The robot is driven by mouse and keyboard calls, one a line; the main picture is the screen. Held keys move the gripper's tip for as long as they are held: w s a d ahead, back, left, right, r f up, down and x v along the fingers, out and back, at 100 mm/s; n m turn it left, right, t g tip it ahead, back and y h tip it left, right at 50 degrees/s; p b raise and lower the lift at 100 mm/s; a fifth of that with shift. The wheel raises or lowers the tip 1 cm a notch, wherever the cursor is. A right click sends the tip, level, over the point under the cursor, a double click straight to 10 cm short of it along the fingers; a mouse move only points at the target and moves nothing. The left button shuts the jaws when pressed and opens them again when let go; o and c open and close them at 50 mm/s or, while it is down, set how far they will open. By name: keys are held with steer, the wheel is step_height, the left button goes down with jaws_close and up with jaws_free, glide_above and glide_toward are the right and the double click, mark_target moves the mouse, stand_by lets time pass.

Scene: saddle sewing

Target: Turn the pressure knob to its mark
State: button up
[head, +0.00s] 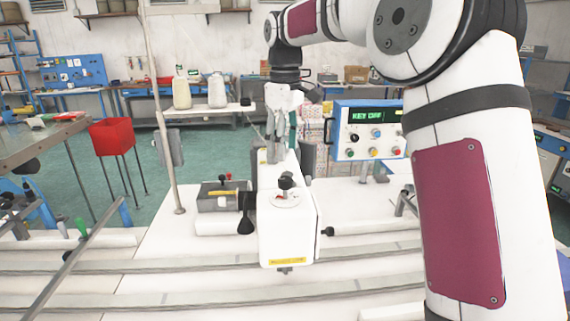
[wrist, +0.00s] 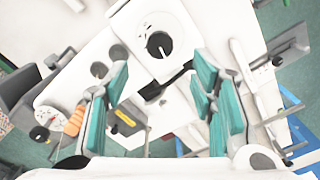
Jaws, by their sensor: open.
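A black knob (head: 286,183) stands on a round white dial (head: 287,199) on top of the white sewing machine head. A small red mark shows on the dial's left. In the wrist view a black knob (wrist: 159,45) on a round white plate lies above and between the fingertips; it appears to be the same one. My gripper (head: 281,140) points down over the machine arm, behind the knob in the head view. In the wrist view its teal fingers (wrist: 160,80) are apart with nothing held between them. The exact knob pointer angle is too small to read.
A blue control box (head: 368,130) with several buttons stands right of the machine. A thin upright pole (head: 165,120) stands at left. A dark grey box (head: 220,196) sits left of the machine head.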

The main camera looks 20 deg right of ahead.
steer(key=shift+r, duration=1.9)
